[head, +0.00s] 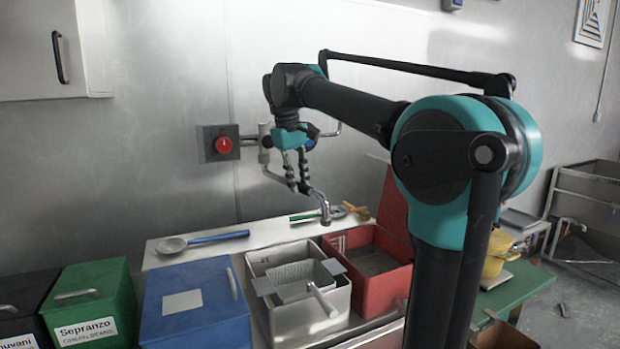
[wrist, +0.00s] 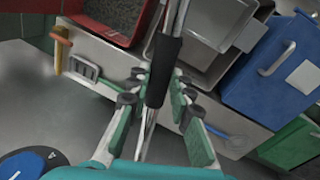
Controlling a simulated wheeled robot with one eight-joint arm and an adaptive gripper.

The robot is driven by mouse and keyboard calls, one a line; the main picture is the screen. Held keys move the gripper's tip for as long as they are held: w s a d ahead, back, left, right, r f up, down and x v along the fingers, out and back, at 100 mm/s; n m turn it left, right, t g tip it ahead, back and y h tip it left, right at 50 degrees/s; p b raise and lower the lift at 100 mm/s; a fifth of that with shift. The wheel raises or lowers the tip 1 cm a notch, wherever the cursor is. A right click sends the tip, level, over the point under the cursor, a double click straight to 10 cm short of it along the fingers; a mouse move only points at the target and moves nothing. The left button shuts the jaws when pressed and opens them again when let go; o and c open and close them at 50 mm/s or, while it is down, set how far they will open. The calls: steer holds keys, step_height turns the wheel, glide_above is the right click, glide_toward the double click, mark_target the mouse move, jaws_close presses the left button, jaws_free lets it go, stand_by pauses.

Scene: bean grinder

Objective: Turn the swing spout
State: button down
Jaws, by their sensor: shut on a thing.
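The swing spout (head: 324,207) is a metal tube that comes from a wall fitting (head: 265,142) and bends down above the rear counter. Its downturned end hangs behind the metal basin and red bin. My gripper (head: 297,183) points down over the spout's middle and is shut on it. In the wrist view, the spout's dark sleeve (wrist: 163,70) lies between the fingers of my gripper (wrist: 160,90). The gripper hides part of the spout in the head view.
Below stand a metal basin (head: 340,318) with a strainer, a red bin (head: 398,283), a blue bin (head: 182,325) and a green bin (head: 122,277). A blue-handled ladle (head: 218,237) lies on the counter. A red knob (head: 223,145) is on the wall.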

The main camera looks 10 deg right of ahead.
steer(key=shift+s+a+m+g, duration=0.1)
steer(key=shift+s+a+m, duration=0.3)
steer(key=shift+a, duration=0.3)
steer(key=shift+s+a+m+g, duration=0.1)
steer(key=shift+s+a+m, duration=0.05)
steer(key=shift+a+m, duration=0.4)
steer(key=shift+s+a+m+g, duration=0.1)
steer(key=shift+s+a+m, duration=0.25)
steer(key=shift+a, duration=0.45)
steer(key=c, duration=1.4)
jaws_free()
steer(key=shift+o, duration=0.2)
step_height(320, 180, up, 12)
steer(key=a, duration=0.2)
steer(key=shift+s, duration=0.35)
steer(key=shift+a+f, duration=0.1)
